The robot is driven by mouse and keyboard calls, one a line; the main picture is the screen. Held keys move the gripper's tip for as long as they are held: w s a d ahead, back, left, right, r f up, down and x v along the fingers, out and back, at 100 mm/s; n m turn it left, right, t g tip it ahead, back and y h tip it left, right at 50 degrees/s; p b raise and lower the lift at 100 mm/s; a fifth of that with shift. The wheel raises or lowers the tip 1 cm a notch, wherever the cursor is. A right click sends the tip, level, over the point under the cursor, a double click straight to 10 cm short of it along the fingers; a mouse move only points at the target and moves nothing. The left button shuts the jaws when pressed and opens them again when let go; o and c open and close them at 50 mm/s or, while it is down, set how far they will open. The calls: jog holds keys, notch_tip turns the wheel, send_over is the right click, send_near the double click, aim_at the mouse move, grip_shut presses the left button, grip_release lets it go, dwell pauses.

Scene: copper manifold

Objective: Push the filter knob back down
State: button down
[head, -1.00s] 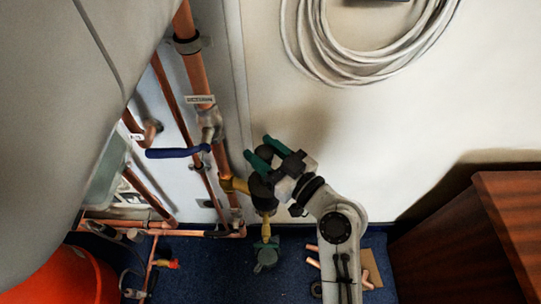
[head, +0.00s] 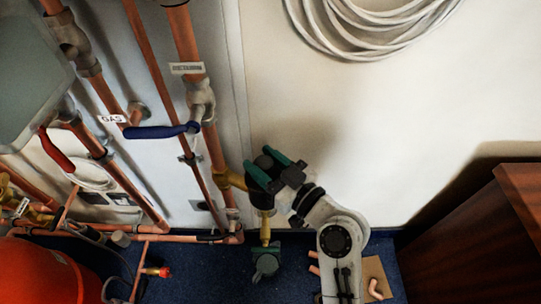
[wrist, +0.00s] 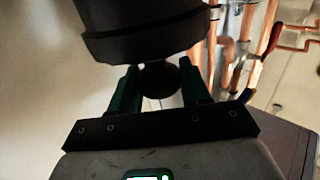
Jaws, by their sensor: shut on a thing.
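The filter is a dark round body (head: 262,199) beside the copper pipe, joined to it by a brass fitting (head: 231,180). My gripper (head: 262,162) has two green fingers, one on each side of the dark filter knob (head: 264,161) at the top of the filter. In the wrist view the knob (wrist: 160,79) is a dark round shape between the fingertips of my gripper (wrist: 160,75). The large black filter body (wrist: 145,30) fills the top of that view. My fingers are shut on the knob and hide part of it. The exact gap between knob and body is hard to tell.
A blue lever (head: 155,131) and a vertical copper pipe (head: 186,42) are left of the filter. A red container (head: 40,275) stands at lower left. A wooden cabinet (head: 475,235) is at right. Loose copper pieces (head: 376,289) lie near my arm.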

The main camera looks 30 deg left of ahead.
jog(key=shift+d+f, duration=0.1)
jog(key=shift+f, duration=0.3)
jog(key=c, duration=0.9)
grip_release()
jog(key=o, duration=0.3)
jog(key=shift+r, duration=0.1)
jog(key=v, duration=1)
jog(key=shift+d, duration=0.3)
jog(key=shift+s, duration=0.15)
